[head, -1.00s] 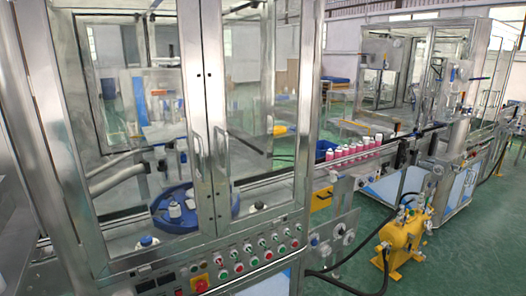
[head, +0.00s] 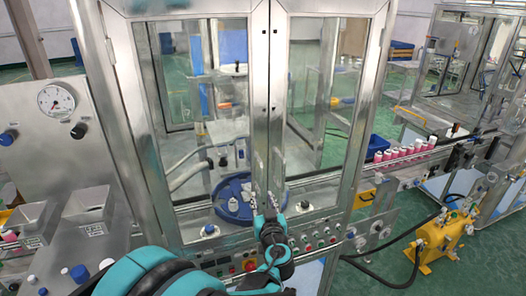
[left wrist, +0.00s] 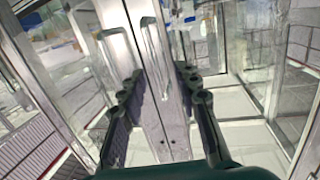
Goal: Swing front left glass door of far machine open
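A tall metal-framed machine has two front glass doors, a left glass door (head: 195,110) and a right glass door (head: 322,85), meeting at a central metal seam. Both look closed. My left gripper (head: 269,198) is in front of the seam, above the button panel, and hides the handle area in the head view. In the left wrist view my left gripper (left wrist: 160,76) has its fingers spread apart, with one bar handle (left wrist: 155,55) between or just beyond the fingertips. Another handle (left wrist: 106,55) stands to its left. Contact cannot be told. My right gripper is not in view.
Inside the machine is a blue round turntable (head: 230,207) with white bottles. A button panel (head: 305,240) is below the doors. A gauge panel (head: 55,110) stands left.

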